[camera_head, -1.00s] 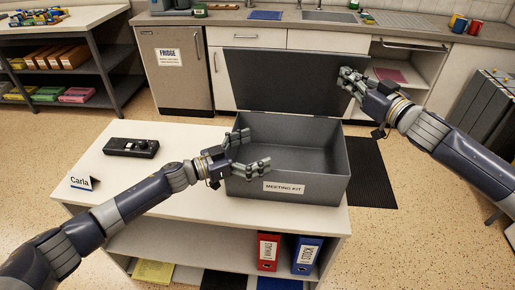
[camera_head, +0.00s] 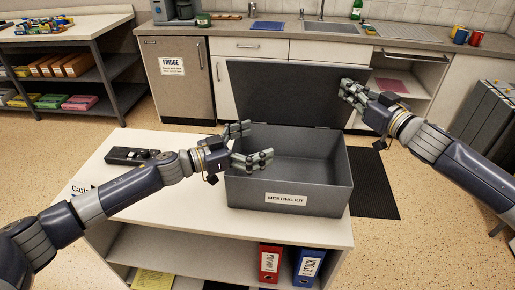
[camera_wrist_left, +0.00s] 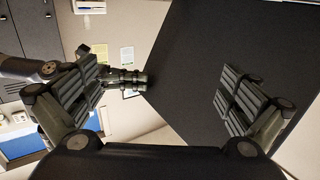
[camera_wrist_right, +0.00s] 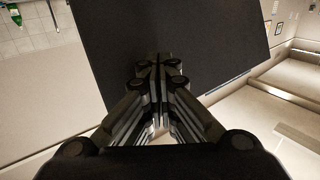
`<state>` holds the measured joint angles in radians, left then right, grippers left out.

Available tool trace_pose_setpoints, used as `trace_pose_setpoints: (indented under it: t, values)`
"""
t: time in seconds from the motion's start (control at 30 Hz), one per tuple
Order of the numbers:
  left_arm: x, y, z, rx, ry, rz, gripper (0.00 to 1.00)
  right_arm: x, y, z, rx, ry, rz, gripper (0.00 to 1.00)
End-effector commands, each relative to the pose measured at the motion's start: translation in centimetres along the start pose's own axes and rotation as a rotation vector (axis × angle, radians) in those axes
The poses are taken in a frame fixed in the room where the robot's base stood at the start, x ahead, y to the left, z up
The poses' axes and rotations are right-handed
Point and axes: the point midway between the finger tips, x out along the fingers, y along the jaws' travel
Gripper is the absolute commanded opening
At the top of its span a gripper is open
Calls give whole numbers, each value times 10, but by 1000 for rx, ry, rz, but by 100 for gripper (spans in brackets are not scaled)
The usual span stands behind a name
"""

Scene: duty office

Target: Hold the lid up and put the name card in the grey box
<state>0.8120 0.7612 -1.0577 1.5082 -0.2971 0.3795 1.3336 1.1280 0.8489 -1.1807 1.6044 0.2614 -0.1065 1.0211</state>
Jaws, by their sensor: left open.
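The white name card (camera_head: 79,188) marked "Carla" stands at the left end of the white table, partly hidden behind my left arm. The grey box (camera_head: 325,190), labelled "MEETING KIT", stands open and its visible inside looks empty. Its dark lid (camera_head: 285,92) is raised at the back; it also shows in the right wrist view (camera_wrist_right: 205,35). My left gripper (camera_head: 257,142) is open and empty at the box's left side, near the rim. My right gripper (camera_head: 350,88) has its fingers together at the lid's upper right edge; whether the lid is between them is unclear.
A black device (camera_head: 130,156) lies on the table behind my left arm. A red binder (camera_head: 269,263) and a blue binder (camera_head: 308,264) stand on the shelf below. The fridge (camera_head: 178,80) and counter are behind. The table front, left of the box, is clear.

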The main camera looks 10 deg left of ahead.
Motion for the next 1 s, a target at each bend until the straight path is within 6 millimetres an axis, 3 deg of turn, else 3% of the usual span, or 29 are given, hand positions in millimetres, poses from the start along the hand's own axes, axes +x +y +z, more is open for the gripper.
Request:
trace_pose_setpoints:
  t: [0.6,1.0]
  values:
    - [0,0,-51,3,1,0,100,0,0,0,0,1,0,0]
    - [0,0,-58,0,1,0,100,0,0,0,0,1,0,0]
